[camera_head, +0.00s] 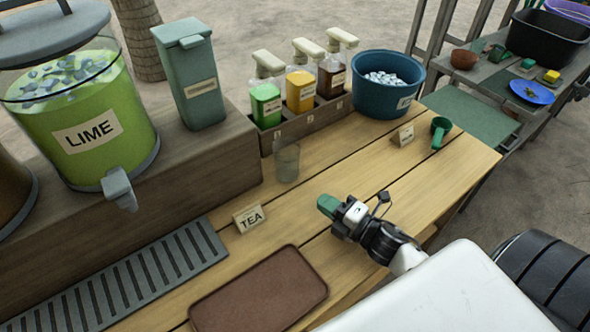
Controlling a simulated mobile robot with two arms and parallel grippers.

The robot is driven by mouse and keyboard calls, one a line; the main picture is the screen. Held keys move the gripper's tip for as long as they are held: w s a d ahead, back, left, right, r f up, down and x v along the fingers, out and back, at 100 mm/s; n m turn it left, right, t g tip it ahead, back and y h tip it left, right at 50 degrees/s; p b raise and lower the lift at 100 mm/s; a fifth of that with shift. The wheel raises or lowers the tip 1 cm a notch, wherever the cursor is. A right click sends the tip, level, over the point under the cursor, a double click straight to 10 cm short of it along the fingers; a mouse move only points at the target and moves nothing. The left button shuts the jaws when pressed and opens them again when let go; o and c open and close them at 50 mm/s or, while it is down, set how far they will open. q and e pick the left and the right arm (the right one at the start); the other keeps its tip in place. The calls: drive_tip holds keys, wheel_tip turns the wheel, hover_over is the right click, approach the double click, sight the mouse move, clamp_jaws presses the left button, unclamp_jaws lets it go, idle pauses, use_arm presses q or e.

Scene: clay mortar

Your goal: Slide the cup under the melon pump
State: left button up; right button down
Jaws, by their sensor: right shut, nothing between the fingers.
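A clear glass cup (287,163) stands upright on the wooden table, close in front of the pump rack. Three pump bottles stand in the rack: a green one (266,106), a yellow one (300,92) and a dark brown one (332,78), each with a cream pump head. Their small labels are too small to read, so I cannot read which is melon; the green one is at the left end. My right gripper (328,206), with green fingertips, is shut and empty above the table, in front and to the right of the cup, apart from it. My left gripper is out of view.
A "TEA" sign (249,218) stands left of my right gripper. A brown tray (258,294) and slatted drip grate (120,277) lie nearer. The lime dispenser (85,125) is at left.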

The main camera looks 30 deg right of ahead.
sight(293, 168)
drive_tip(key=x, duration=0.6)
drive_tip(key=shift+r+p, duration=0.2)
drive_tip(key=shift+p, duration=0.15)
drive_tip(key=w, duration=0.4)
drive_tip(key=shift+d+f, duration=0.1)
drive_tip(key=shift+d, duration=0.05)
drive_tip(key=shift+w+d, duration=0.35)
drive_tip(key=shift+w, duration=0.3)
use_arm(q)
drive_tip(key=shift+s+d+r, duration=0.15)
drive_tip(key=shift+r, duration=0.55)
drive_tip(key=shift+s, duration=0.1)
use_arm(e)
drive_tip(key=shift+f, duration=0.1)
drive_tip(key=shift+w+d, duration=0.15)
drive_tip(key=shift+w, duration=0.25)
drive_tip(key=w, duration=0.1)
drive_tip(key=w+d+b, duration=0.1)
drive_tip(key=w, duration=0.1)
drive_tip(key=w+d+b, duration=0.1)
drive_tip(key=w, duration=0.1)
drive_tip(key=shift+w+d, duration=0.15)
drive_tip(key=shift+d, duration=0.05)
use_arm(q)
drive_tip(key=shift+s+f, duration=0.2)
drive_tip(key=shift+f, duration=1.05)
